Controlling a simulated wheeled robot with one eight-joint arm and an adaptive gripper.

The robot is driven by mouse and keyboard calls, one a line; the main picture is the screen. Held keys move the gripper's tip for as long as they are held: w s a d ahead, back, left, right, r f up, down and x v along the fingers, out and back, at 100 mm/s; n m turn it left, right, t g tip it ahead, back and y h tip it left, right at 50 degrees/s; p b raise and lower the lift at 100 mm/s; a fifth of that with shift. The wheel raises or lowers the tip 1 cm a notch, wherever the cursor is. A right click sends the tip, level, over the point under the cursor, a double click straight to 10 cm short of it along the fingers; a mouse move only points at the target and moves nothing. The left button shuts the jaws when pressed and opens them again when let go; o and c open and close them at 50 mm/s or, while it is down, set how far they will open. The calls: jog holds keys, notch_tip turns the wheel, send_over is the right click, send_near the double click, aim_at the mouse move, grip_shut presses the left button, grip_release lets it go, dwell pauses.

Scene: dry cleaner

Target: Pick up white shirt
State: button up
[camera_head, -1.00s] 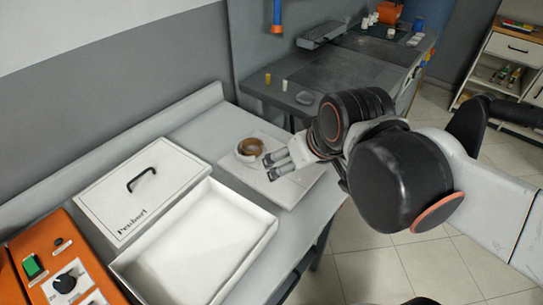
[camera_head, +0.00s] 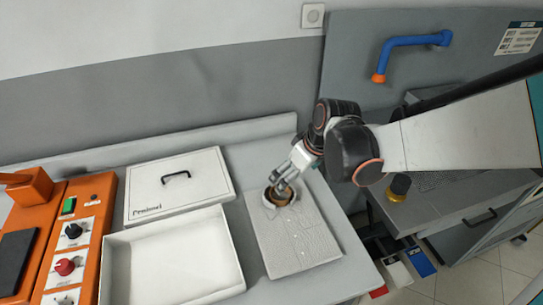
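The folded white shirt (camera_head: 297,243) lies flat on the table, right of the open box. Small buttons run down its front. Its collar (camera_head: 268,200) stands up around a brown inner part at the far end. My gripper (camera_head: 279,187) reaches down from the upper right, with its fingertips at the collar. The fingers cover part of the collar, and I cannot tell whether they touch or pinch it.
An open, empty white box (camera_head: 172,262) stands left of the shirt. Its lid (camera_head: 180,186) with a black handle lies behind it. An orange control panel (camera_head: 72,240) is at far left. A grey wall is behind. A dark worktop (camera_head: 440,205) is at right.

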jog(key=b, duration=0.3)
send_near(276, 196)
jog(key=shift+a+f, duration=0.2)
jog(key=shift+f, duration=0.15)
jog(key=shift+b+x, duration=1.1)
jog(key=shift+x, duration=1.55)
jog(key=shift+w+d+r, duration=0.15)
jog(key=c, duration=1.4)
jog(key=shift+o, duration=0.2)
